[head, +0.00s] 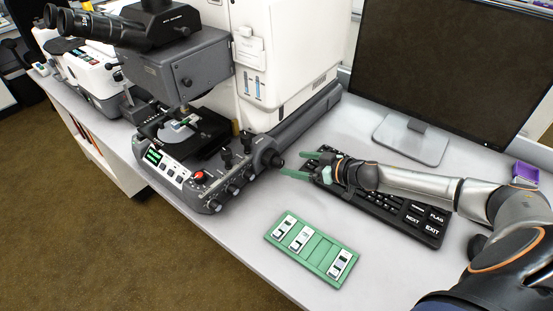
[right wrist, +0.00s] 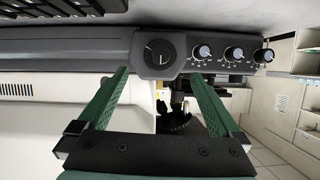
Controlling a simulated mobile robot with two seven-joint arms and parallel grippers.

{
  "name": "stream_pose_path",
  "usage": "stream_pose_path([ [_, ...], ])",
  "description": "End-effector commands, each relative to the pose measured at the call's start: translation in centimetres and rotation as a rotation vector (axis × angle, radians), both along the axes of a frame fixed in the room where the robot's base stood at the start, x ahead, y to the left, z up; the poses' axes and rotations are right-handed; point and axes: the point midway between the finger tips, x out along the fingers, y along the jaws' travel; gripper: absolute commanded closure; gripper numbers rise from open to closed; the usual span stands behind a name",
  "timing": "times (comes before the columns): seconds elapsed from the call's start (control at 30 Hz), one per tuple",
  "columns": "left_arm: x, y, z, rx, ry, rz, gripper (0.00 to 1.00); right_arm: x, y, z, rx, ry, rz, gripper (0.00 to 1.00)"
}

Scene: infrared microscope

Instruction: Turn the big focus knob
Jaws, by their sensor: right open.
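The big focus knob (head: 276,160) is a dark round knob on the right side of the microscope base (head: 222,180). In the right wrist view the knob (right wrist: 158,52) is a black disc with a light mark on a dark square housing. My right gripper (head: 292,164) is open, with its green fingers pointing left toward the knob. In the right wrist view the open fingertips (right wrist: 160,76) are on either side of the knob's line, apparently just short of it. Contact cannot be told. My left gripper is not in view.
A black keyboard (head: 405,215) lies under my right forearm. A green slide tray (head: 318,252) with several slides lies in front. A monitor (head: 450,60) stands behind. Smaller knobs (right wrist: 202,52) sit beside the big knob. Bare table shows between tray and microscope.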

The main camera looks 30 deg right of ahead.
Motion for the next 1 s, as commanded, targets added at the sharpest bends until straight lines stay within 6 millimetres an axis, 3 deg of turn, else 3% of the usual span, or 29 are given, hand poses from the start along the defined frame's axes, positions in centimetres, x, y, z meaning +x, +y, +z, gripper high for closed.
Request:
stream_pose_path([
  [0.5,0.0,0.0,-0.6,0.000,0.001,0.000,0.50,6.5,2.9,-2.9,0.000,-0.001,0.000,0.00],
  [0.97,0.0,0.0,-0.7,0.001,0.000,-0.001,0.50,7.2,3.2,-3.2,-0.001,0.001,0.001,0.00],
  [1.0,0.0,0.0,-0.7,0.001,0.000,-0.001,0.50,7.2,3.2,-3.2,-0.001,0.001,0.001,0.05],
])
